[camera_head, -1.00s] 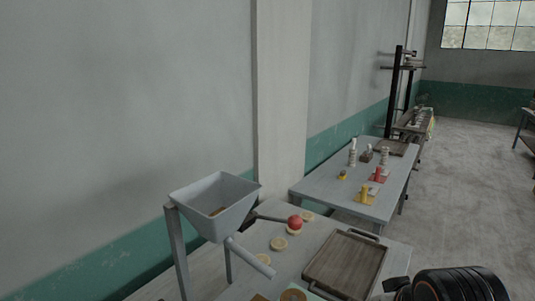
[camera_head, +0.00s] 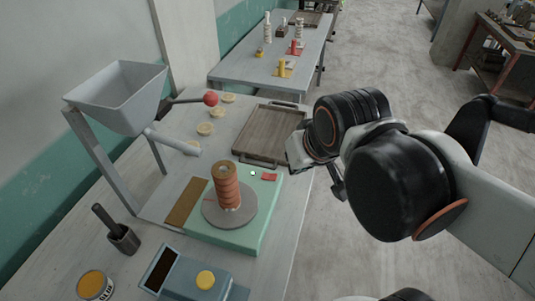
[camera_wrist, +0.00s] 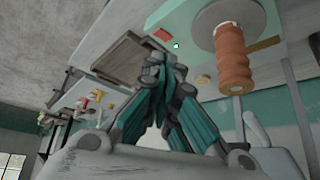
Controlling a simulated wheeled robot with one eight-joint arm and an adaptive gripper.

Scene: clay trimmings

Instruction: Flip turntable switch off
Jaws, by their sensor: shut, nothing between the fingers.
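The turntable is a mint-green box (camera_head: 225,235) on the near table, with a grey disc (camera_head: 247,218) on top. A ribbed terracotta cylinder (camera_head: 227,188) stands upright on the disc. A red switch (camera_head: 269,177) and a lit green lamp (camera_head: 252,174) sit at its far right corner. In the wrist view the red switch (camera_wrist: 160,34) and green lamp (camera_wrist: 176,45) show just beyond my fingertips. My gripper (camera_wrist: 163,62) is shut and empty; it looks apart from the switch. In the head view my arm mostly hides the gripper, right of the turntable.
A wooden tray (camera_head: 245,140) lies behind the turntable. A grey hopper (camera_head: 118,95) with a red-knobbed lever (camera_head: 211,99) stands at left. A blue device (camera_head: 190,279), a can (camera_head: 95,285) and a tool holder (camera_head: 123,238) are in front. Floor at right is clear.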

